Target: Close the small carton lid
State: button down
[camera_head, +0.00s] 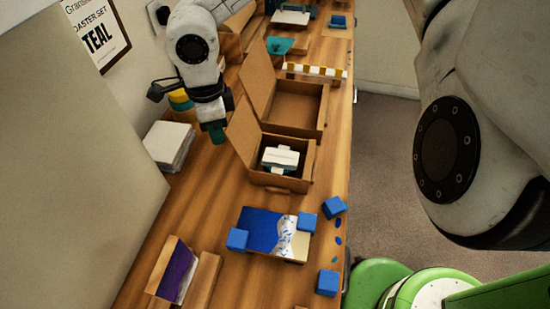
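The small carton (308,160) is a brown cardboard box in the middle of the table. Its lid (243,128) stands open, tilted up on the left side. Inside lies a white item (280,158) with a teal part beneath it. My gripper (215,133) hangs pointing down just left of the raised lid, with a teal tip. A narrow gap shows between the tip and the lid, though depth is hard to judge. I cannot make out two separate fingers.
A larger open carton (298,104) stands right behind the small one, its lid also raised at left. White stacked sheets (169,144) lie at left. In front are a blue picture panel (262,228) and several blue cubes (327,282). Bare wood lies left of the small carton.

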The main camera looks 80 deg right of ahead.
jog(key=shift+s+f, duration=0.1)
jog(key=shift+f, duration=0.05)
jog(key=s, duration=0.7)
jog(key=shift+s+d, duration=0.1)
jog(key=shift+d, duration=0.05)
dwell(0.8)
notch_tip(320, 180, up, 9)
jog(key=p, duration=0.5)
jog(key=shift+p, duration=0.35)
dwell(0.7)
